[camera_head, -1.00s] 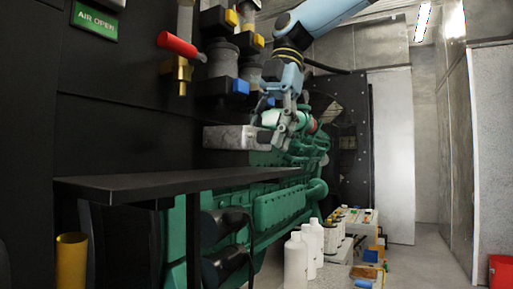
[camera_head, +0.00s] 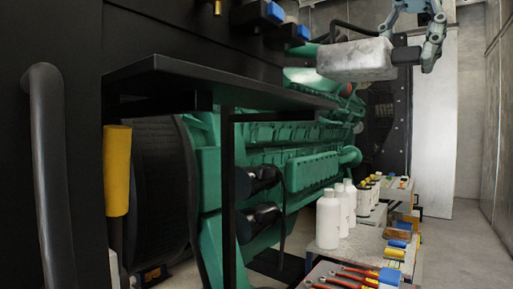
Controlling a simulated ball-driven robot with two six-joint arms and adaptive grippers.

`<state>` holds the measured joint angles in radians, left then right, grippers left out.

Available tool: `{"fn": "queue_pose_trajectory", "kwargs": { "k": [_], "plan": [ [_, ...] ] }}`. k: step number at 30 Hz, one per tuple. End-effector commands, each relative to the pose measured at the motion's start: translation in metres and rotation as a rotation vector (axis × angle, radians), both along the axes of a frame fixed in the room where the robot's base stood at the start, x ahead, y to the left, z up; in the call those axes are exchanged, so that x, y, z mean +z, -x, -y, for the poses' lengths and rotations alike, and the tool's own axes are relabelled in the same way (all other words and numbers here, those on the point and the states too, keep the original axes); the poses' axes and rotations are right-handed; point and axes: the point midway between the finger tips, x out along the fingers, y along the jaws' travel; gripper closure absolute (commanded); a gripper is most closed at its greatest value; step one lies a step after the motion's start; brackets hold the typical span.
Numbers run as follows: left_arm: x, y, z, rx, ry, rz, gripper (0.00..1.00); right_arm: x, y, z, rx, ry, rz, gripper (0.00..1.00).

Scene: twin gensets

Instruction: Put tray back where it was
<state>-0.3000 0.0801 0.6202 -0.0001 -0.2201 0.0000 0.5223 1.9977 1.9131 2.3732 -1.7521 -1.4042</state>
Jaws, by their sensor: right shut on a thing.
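The tray (camera_head: 355,61) is a scuffed grey metal box with a short black handle (camera_head: 406,56) on its right side. It is at the top of the head view, in the air in front of the green engine. My right gripper (camera_head: 426,57) is shut on the handle end, and the fingers come down from the top edge. The tray looks roughly level; its inside is hidden from this angle. My left gripper is not in view.
A black shelf (camera_head: 190,68) on posts stands left of the tray. A green engine (camera_head: 300,175) fills the middle. White bottles (camera_head: 328,220) and a bench with red-handled tools (camera_head: 350,275) are low at right. Open floor (camera_head: 465,250) lies at far right.

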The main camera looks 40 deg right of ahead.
Motion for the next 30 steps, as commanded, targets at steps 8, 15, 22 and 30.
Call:
{"fn": "queue_pose_trajectory", "kwargs": {
  "k": [8,15,22,30],
  "plan": [
    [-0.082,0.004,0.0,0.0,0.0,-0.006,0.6,-0.083,-0.002,0.0,0.001,-0.001,-0.005,1.0],
    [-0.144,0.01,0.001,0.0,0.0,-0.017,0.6,-0.148,-0.005,0.0,0.0,-0.001,-0.016,1.0],
    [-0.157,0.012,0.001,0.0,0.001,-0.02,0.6,-0.162,-0.006,0.0,0.0,0.0,-0.018,1.0],
    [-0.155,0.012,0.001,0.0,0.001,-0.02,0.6,-0.159,-0.006,0.0,0.0,0.0,-0.018,1.0]
  ]
}}
